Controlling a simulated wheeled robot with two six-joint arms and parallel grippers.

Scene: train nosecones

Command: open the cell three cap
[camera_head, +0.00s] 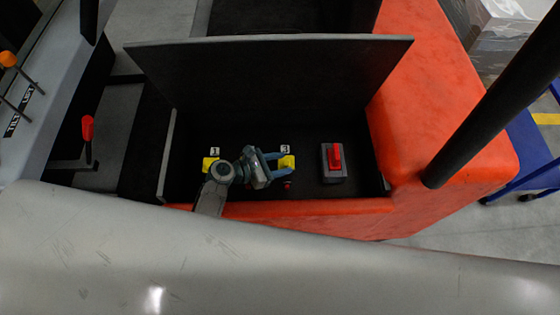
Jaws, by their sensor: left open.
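A small yellow cap (287,162) sits in the dark compartment under a white label (285,149) that seems to read 3. My left gripper (280,164) reaches in from the left, with its bluish fingers open and pointing right at this cap. The fingertips are at the cap's left side, one above and one below it in the picture; whether they touch it I cannot tell. A second yellow cap (209,164) sits to the left under another label (214,151), partly beside my arm. My right gripper is not in view.
A dark lid panel (270,65) stands raised behind the compartment. A red switch on a grey box (334,176) is right of the gripper, and a small red part (287,186) lies just below it. Orange bodywork (430,110) and a black post (490,100) bound the right side.

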